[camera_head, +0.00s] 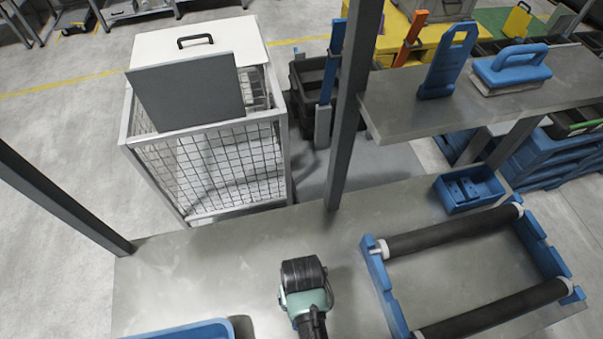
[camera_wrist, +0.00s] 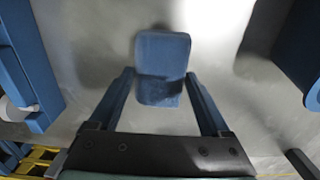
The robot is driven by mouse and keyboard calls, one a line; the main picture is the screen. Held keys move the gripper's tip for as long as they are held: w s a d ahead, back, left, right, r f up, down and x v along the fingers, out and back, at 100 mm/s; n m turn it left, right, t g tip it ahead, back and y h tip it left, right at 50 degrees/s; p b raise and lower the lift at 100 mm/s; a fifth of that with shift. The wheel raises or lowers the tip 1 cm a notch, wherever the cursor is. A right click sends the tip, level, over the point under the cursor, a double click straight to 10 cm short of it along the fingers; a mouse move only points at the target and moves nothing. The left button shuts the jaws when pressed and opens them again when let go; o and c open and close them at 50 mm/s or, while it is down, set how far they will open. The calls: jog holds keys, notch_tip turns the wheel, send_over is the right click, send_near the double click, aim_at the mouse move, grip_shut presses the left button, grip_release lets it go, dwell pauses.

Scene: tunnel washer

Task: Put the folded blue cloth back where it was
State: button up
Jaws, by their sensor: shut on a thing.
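The folded blue cloth (camera_wrist: 163,52) shows in the wrist view between the two fingers of my gripper (camera_wrist: 160,82), which is shut on it. The grey metal tabletop (camera_wrist: 215,110) is behind the cloth. I cannot tell whether the cloth touches the table or hangs just above it. In the head view my gripper (camera_head: 303,275) is seen from above, over the front middle of the tabletop (camera_head: 230,270). Its fingers and the cloth are hidden there.
A blue rack with two black rollers (camera_head: 455,232) lies right of my gripper. A blue tray (camera_head: 185,331) is at the front left. A small blue bin (camera_head: 468,188) stands behind the rack. A dark post (camera_head: 352,105) and metal shelf (camera_head: 480,95) rise at the back.

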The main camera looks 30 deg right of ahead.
jog(key=shift+f, duration=1.5)
jog(key=shift+f, duration=0.15)
jog(key=o, duration=1.1)
jog(key=shift+o, duration=0.2)
notch_tip(320, 180, up, 12)
jog(key=shift+r, duration=0.2)
